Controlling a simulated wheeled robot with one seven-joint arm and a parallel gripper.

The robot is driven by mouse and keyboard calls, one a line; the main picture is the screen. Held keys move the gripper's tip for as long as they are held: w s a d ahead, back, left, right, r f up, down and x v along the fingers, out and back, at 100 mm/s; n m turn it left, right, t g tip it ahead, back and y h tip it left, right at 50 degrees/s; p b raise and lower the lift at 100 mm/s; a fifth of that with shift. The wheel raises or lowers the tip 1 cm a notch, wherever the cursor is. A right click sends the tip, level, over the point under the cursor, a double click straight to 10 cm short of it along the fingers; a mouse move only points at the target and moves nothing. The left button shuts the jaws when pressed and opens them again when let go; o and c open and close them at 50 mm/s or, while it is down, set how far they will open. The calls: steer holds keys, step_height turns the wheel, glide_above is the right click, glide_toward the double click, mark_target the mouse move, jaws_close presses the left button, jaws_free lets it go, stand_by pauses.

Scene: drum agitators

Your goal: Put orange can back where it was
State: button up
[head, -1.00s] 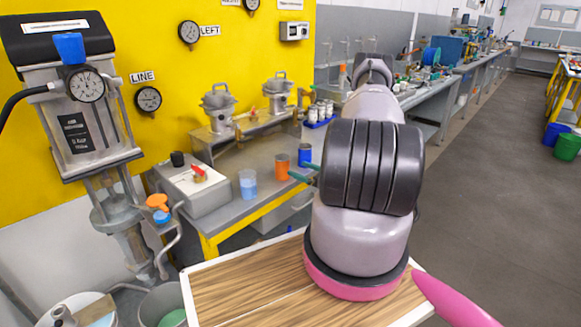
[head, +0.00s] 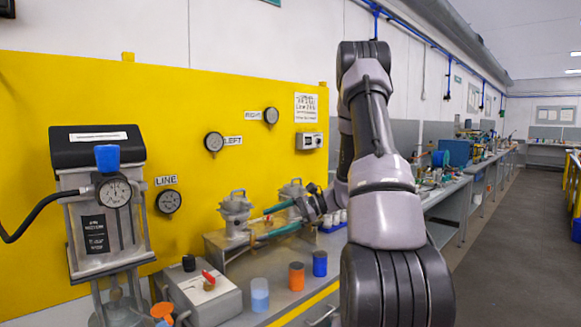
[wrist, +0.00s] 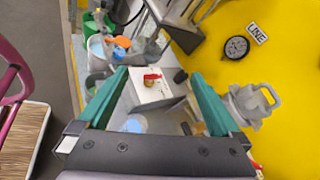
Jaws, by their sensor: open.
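The orange can (head: 296,276) stands upright on the grey bench, between a clear cup of light blue liquid (head: 260,295) and a blue can (head: 320,263). My gripper (head: 262,224) has long green fingers, spread apart with nothing between them. In the head view it appears above and behind the can, by the metal agitator pots, pointing left. In the wrist view my open gripper (wrist: 160,75) shows the white box (wrist: 150,88) between its fingers. The orange can cannot be told clearly there.
Metal pots (head: 235,212) stand on a raised shelf against the yellow panel (head: 100,90). A grey box with a red lever (head: 208,281) and a black cap (head: 189,262) is left of the cup. A tall machine (head: 105,210) stands farther left.

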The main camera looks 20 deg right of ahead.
steer(key=s+a+r+n+g+h, duration=0.3)
steer(key=s+a+r+n+h, duration=0.35)
steer(key=s+r, duration=0.55)
steer(key=s+d+r+n+t+h, duration=0.1)
steer(key=s+r+n+t+h, duration=0.4)
steer(key=s+r, duration=0.3)
steer(key=s, duration=0.3)
steer(key=shift+s+d+r+n+t, duration=0.15)
steer(key=shift+d+r+n+t, duration=0.1)
steer(key=shift+n+t, duration=0.15)
